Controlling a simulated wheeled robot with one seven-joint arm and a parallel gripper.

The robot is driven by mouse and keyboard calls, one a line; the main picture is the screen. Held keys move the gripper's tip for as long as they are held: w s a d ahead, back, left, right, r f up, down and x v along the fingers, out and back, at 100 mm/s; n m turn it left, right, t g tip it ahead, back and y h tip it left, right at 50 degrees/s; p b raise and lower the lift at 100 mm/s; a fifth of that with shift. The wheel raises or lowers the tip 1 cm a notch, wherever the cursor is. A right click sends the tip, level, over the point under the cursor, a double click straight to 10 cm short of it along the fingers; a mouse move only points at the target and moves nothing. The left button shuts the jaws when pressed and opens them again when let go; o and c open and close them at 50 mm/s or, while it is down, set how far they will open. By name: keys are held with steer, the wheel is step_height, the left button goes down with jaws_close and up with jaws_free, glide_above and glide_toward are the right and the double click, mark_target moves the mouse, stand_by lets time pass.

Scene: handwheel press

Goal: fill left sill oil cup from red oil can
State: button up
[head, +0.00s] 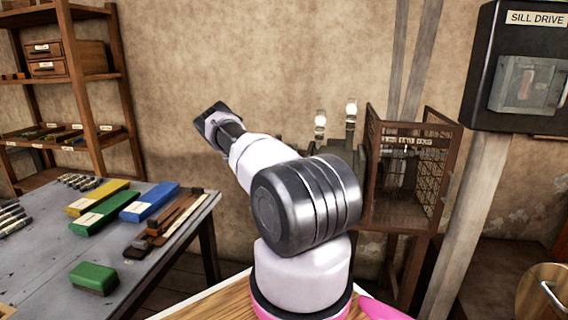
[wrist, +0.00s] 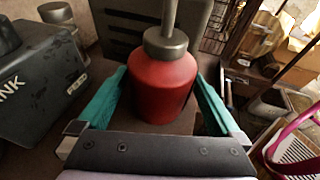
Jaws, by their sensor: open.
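The red oil can (wrist: 163,88) stands upright in the wrist view, with a grey cap and a spout running up out of the frame. My gripper (wrist: 160,76) has its teal fingers spread, one on each side of the can's body. I cannot tell whether either finger touches it. In the head view my arm reaches to the back left, and its dark end is visible, but the fingers and the red can are not. Two small pale glass fittings, left (head: 320,124) and right (head: 350,110), stand beyond my arm; which is the left sill oil cup is unclear.
A dark box (wrist: 38,85) with partly readable lettering stands left of the can. A brown open cage (head: 400,190) is right of my arm. A grey table (head: 170,265) with coloured blocks is at left. The sill drive box (head: 520,70) hangs at upper right.

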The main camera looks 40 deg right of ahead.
steer(key=shift+d, duration=0.1)
steer(key=c, duration=1.3)
steer(key=shift+r, duration=2.55)
steer(key=s+a+n+t, duration=0.2)
steer(key=a+n+t, duration=0.2)
steer(key=a, duration=1)
steer(key=s+a+r+n+t, duration=0.1)
steer(key=a+n+t, duration=0.4)
steer(key=a, duration=0.8)
steer(key=s+a+n+t, duration=0.2)
steer(key=a+n+t, duration=0.3)
steer(key=a, duration=0.9)
steer(key=shift+s+a+r+t+y, duration=0.2)
steer(key=shift+t, duration=0.65)
steer(key=shift+s+a+r+t+y, duration=0.15)
steer(key=shift+t+y, duration=0.05)
steer(key=shift+t, duration=0.65)
